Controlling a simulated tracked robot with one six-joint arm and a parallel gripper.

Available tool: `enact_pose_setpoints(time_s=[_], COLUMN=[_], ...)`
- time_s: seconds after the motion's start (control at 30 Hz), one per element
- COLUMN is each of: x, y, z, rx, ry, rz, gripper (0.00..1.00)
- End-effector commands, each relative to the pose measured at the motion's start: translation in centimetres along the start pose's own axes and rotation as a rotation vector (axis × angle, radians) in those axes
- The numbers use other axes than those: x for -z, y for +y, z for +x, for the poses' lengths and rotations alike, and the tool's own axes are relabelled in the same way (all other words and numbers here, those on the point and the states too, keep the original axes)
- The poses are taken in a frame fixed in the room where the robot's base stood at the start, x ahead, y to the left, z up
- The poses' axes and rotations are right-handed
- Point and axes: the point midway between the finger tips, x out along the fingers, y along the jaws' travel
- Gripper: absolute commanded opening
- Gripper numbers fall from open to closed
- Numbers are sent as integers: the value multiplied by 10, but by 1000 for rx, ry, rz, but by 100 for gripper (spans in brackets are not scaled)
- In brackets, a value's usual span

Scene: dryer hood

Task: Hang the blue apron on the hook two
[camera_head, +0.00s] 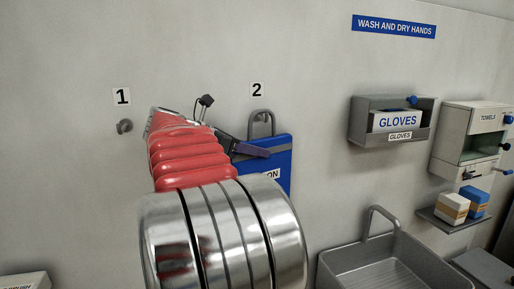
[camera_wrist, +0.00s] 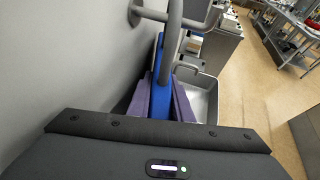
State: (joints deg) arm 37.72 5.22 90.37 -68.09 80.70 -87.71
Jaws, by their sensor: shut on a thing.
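The blue apron (camera_head: 279,153) hangs upright below the label for hook two, with its grey loop (camera_head: 262,122) standing up from its top edge. Hook two (camera_head: 262,117) shows through the loop opening; I cannot tell whether the loop rests on it. My gripper (camera_head: 252,150) is shut on the apron near its upper part; my arm hides its left side. In the wrist view, my two purple fingers lie on either side of the blue apron (camera_wrist: 160,85). The grey loop (camera_wrist: 171,45) rises above them, close to the grey hook (camera_wrist: 149,13) on the wall.
Hook one (camera_head: 124,126) is bare on the wall to the left. A grey sink (camera_head: 345,272) with a tap is below right.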

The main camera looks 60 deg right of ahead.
Motion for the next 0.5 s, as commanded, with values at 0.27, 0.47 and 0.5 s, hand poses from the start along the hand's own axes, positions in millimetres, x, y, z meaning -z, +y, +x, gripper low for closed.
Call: enact_pose_setpoints(time_s=[0.27,0.47,0.5], x=[5,5,5], y=[1,1,1], z=[3,3,3], rx=[1,1,1], ry=[-1,-1,-1], rz=[0,0,0], gripper=[0,0,0])
